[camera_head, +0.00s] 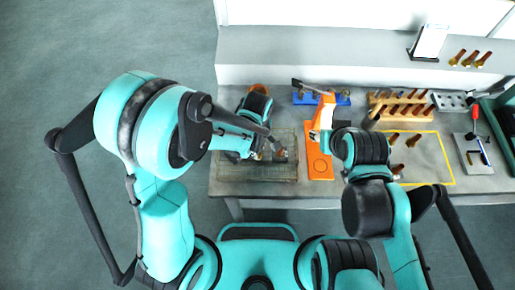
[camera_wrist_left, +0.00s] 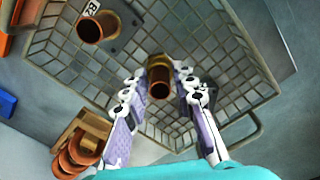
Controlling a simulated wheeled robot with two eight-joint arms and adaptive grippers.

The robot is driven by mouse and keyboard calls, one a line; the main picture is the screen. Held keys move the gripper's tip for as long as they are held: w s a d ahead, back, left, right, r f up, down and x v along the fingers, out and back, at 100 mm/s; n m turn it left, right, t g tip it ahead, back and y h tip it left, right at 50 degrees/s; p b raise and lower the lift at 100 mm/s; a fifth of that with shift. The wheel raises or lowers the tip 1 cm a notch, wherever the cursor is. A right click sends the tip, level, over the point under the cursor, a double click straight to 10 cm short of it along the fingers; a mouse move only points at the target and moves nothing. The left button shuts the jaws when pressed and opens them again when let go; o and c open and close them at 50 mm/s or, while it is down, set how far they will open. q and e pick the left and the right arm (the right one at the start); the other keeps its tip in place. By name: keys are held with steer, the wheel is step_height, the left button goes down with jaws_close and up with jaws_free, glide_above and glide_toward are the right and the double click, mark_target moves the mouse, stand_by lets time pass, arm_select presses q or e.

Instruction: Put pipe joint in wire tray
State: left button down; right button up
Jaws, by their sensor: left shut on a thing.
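The wire tray (camera_head: 232,172) is a mesh basket at the front left of the bench. It fills much of the left wrist view (camera_wrist_left: 215,38). My left gripper (camera_wrist_left: 160,72) is over the tray and shut on a copper-brown pipe joint (camera_wrist_left: 159,82), whose open end faces the camera. In the head view my left gripper (camera_head: 274,150) is partly covered by my arm. Another pipe joint (camera_wrist_left: 90,30) is at the upper left of the left wrist view, beside a dark labelled plate. My right arm reaches over the bench right of the tray; its fingers cannot be made out.
A wooden rack (camera_head: 378,100) with several copper parts is at the back right. A yellow outline (camera_head: 453,172) marks bench space there. Wooden and orange pieces (camera_wrist_left: 75,150) lie beside the tray.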

arm_select(q)
steer(key=c, duration=1.2)
jaws_free()
